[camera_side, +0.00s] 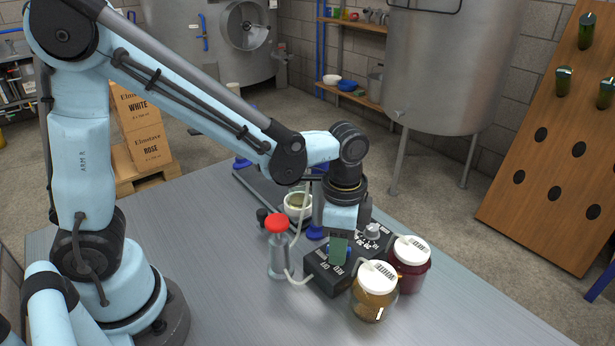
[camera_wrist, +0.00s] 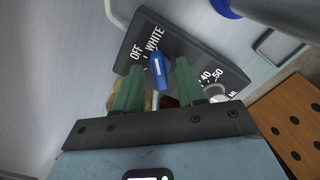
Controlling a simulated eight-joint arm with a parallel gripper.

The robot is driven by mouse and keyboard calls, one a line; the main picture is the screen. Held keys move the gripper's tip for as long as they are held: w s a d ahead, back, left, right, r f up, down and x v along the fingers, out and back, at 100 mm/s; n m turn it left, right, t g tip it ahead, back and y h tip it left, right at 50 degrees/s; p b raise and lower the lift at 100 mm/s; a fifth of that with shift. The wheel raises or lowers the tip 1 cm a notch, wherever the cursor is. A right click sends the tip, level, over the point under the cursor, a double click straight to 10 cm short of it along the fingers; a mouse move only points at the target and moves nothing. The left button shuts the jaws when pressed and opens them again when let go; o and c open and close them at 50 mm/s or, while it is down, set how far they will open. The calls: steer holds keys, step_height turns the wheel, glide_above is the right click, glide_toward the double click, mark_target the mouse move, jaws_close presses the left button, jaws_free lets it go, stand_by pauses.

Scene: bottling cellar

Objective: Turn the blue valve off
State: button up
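The blue valve (camera_wrist: 161,72) is a small blue handle with a white line on a dark control box (camera_wrist: 185,52). In the wrist view its marked end points toward the WHITE label, with the OFF label to the left. My gripper (camera_wrist: 160,65) is open, its two green fingers on either side of the valve in the picture. I cannot tell whether they touch it. In the side view my gripper (camera_side: 338,247) points down over the control box (camera_side: 322,276), and its fingers mostly hide the valve.
Two jars with white lids, one amber (camera_side: 372,300) and one red (camera_side: 411,272), stand close in front and right of the box. A red-topped bottle (camera_side: 278,250) with a tube stands left, a white cup (camera_side: 297,207) behind. The table front is clear.

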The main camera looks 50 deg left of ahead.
jaws_close()
steer(key=shift+n, duration=0.3)
steer(key=n, duration=0.9)
stand_by(0.5)
stand_by(0.3)
jaws_free()
